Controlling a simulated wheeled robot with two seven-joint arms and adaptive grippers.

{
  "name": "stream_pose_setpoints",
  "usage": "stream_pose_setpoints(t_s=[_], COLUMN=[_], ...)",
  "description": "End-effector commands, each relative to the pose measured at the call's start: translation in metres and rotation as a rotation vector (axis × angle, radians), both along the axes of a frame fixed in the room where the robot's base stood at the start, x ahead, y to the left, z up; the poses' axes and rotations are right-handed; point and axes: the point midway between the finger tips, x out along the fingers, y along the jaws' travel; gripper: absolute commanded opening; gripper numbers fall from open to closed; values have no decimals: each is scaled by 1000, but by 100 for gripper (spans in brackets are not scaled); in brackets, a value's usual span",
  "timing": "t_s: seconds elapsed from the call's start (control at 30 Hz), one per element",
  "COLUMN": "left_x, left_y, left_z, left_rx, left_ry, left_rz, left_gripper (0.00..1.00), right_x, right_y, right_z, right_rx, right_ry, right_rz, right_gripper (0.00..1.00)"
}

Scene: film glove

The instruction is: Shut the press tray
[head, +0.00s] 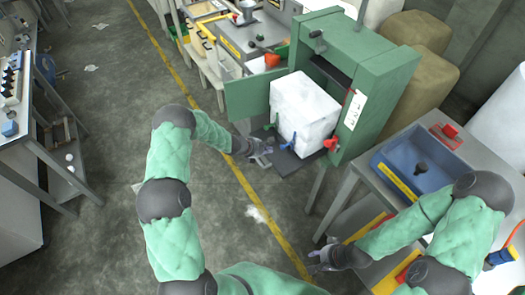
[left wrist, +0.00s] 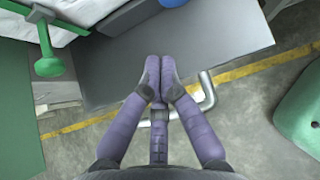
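The press tray (head: 285,160) is a dark grey plate pulled out at the foot of the green press (head: 375,90). It shows large in the left wrist view (left wrist: 210,45), with a bent metal handle (left wrist: 209,95) at its near edge. My left gripper (head: 265,152) is at the tray's front edge. Its fingertips (left wrist: 159,64) are together, and the handle passes behind the fingers; whether they grip it is unclear. My right gripper (head: 318,259) is apart from the tray, low in the head view, with its fingers spread.
The green press door (head: 247,97) stands open on the left. Green, blue and red clamp knobs (head: 330,143) stick out near the block. A blue bin (head: 415,165) sits on the right table.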

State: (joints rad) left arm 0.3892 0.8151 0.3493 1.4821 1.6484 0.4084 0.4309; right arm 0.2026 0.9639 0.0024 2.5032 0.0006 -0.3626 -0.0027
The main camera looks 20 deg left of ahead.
Motion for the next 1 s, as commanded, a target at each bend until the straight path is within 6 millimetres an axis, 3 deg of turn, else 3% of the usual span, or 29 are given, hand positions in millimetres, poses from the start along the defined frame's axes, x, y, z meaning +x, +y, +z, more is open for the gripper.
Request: stream_pose_setpoints(t_s=[0.17,0.4,1.0], left_x=[18,43,50], left_y=[-16,-34,-39], left_z=[-25,-22,-21], left_rx=[-2,2,1], left_ry=[1,-1,1], left_rz=[-2,-2,-1], left_gripper=[0,0,0], right_x=[0,0,0], right_y=[0,0,0], right_z=[-11,-16,-17], right_rx=[0,0,0], right_ry=[0,0,0], right_rz=[0,0,0], right_gripper=[40,40,40])
